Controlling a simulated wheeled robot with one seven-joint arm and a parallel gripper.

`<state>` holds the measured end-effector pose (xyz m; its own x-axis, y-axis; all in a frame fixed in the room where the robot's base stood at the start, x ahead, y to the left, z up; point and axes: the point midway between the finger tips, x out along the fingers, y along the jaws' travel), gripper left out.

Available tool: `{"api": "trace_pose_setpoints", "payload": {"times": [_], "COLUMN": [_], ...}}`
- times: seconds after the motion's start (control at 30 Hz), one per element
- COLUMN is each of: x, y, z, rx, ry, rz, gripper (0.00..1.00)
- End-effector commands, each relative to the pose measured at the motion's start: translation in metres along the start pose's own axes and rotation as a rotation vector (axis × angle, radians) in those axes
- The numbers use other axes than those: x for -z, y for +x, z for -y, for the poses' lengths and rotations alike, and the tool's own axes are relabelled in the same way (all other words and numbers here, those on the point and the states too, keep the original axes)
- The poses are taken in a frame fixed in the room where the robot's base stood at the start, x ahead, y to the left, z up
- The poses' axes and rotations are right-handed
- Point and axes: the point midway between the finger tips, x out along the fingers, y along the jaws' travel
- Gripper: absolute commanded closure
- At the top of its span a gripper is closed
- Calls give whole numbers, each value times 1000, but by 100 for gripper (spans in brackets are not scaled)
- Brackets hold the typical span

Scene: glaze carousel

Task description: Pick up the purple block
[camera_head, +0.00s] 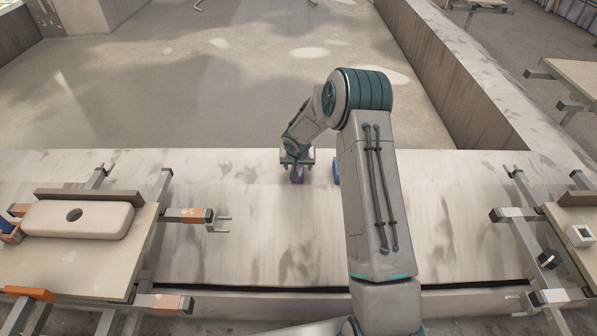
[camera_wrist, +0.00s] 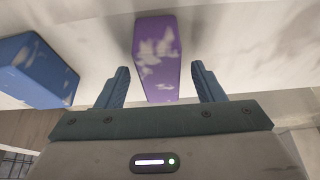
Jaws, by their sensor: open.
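The purple block (camera_wrist: 156,58) lies on the pale slab surface, with patchy light marks on it. In the wrist view its near end is between the two blue fingertips of my gripper (camera_wrist: 160,82), with a gap on each side. My gripper is open. In the head view the purple block (camera_head: 299,175) shows as a small patch under my gripper (camera_head: 297,167), mostly hidden by it.
A blue block (camera_wrist: 38,70) lies to the left of my gripper in the wrist view. In the head view a blue block (camera_head: 337,172) shows beside my arm. The slab (camera_head: 240,230) is otherwise clear.

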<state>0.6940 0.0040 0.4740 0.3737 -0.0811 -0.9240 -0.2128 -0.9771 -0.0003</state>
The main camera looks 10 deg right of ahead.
Motion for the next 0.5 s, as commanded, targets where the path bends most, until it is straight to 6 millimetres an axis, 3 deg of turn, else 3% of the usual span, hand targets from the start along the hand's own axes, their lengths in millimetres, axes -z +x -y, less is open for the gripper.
{"api": "trace_pose_setpoints", "payload": {"times": [0.1, 0.4, 0.5], "x": [-1, 0, 0], "y": [15, 18, 18], "z": [0, 0, 0], "rx": [0, 0, 0], "ry": [1, 0, 0], "rz": [1, -1, 0], "gripper": [38, 38, 66]}}
